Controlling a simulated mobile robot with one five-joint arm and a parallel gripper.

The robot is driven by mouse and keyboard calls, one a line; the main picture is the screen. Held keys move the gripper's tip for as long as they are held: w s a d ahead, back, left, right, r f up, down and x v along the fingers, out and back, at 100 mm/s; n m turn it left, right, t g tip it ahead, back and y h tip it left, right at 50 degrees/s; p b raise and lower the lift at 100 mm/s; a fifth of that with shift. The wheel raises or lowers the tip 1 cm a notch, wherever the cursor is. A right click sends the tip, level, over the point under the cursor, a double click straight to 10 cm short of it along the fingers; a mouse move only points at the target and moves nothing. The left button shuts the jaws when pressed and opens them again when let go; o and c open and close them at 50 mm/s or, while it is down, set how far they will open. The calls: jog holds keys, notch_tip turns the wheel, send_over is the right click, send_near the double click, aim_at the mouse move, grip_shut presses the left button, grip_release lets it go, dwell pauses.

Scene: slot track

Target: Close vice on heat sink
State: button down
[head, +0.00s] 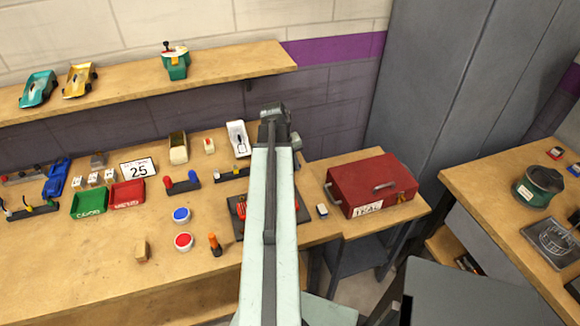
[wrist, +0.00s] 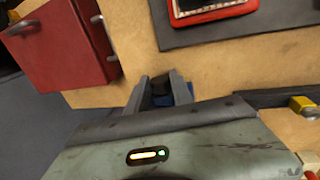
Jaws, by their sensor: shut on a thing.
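My gripper (wrist: 161,82) shows in the wrist view, its two grey fingers shut on a small dark piece (wrist: 160,88). I cannot tell whether the dark piece is the vice's handle or another part. I cannot make out the heat sink or the vice's jaws. In the head view my own arm covers this spot at the back of the bench.
A red toolbox (head: 371,184) stands right of my arm, also in the wrist view (wrist: 62,42). A dark mat (wrist: 205,34) bears a red-framed item (wrist: 205,10). A dark bar with a yellow part (wrist: 302,103) lies close by. The bench's front left (head: 70,265) is mostly clear.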

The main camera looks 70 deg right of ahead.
jog(key=t+y, duration=0.2)
jog(key=t, duration=0.1)
jog(key=shift+s+d, duration=0.35)
jog(key=shift+s, duration=0.05)
jog(key=t+y+b, duration=0.2)
jog(key=shift+s+d+f+t, duration=0.1)
jog(key=shift+s+f+t, duration=0.1)
jog(key=shift+t, duration=0.1)
jog(key=shift+y+b, duration=0.3)
jog(key=shift+y, duration=0.1)
jog(key=shift+r+t, duration=0.1)
jog(key=shift+t, duration=0.3)
jog(key=c, duration=1.1)
grip_release()
jog(key=shift+r, duration=0.1)
